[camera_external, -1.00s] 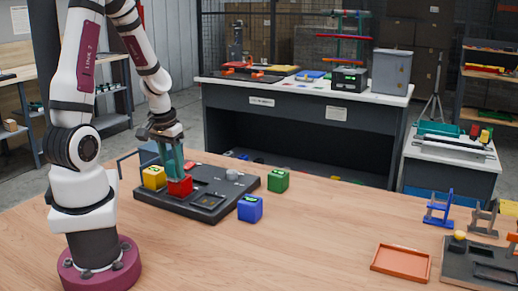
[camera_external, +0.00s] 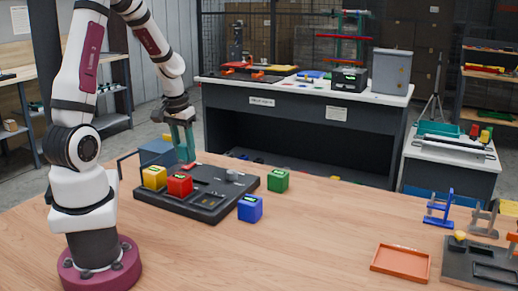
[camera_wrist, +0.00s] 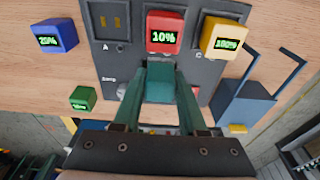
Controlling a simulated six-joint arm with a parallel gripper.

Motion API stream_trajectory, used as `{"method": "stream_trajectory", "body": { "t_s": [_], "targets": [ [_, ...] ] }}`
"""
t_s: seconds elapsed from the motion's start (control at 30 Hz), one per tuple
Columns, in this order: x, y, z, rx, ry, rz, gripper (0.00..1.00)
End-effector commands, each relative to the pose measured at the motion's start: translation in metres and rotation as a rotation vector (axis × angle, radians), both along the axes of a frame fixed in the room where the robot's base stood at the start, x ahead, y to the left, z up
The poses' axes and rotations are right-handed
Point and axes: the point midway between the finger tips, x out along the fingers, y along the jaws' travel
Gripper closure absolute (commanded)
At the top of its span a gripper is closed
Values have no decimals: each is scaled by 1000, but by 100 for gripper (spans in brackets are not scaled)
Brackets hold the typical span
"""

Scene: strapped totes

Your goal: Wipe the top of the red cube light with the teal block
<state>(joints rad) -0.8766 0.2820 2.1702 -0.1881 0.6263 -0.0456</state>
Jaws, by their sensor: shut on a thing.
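The red cube light (camera_external: 180,187) sits on the dark board (camera_external: 203,208); in the wrist view the red cube (camera_wrist: 165,22) shows a display reading 10%. My gripper (camera_external: 187,160) is shut on the teal block (camera_wrist: 160,82), which shows between the fingertips in the wrist view. The gripper and block are above and behind the red cube in the external view, apart from it. The block's lower face is hidden from both views.
A yellow cube (camera_external: 154,176) stands next to the red one on the board. A blue cube (camera_external: 250,210) and a green cube (camera_external: 278,181) stand on the table to the right. A blue-grey handled container (camera_wrist: 243,112) is beside the board.

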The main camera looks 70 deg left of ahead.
Motion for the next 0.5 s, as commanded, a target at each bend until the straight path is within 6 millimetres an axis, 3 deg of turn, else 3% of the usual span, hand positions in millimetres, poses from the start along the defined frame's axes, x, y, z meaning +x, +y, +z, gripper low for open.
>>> {"method": "stream_trajectory", "body": {
  "t_s": [0.5],
  "targets": [
    [0, 0, 47, 3, -1, 0, 100]
  ]
}}
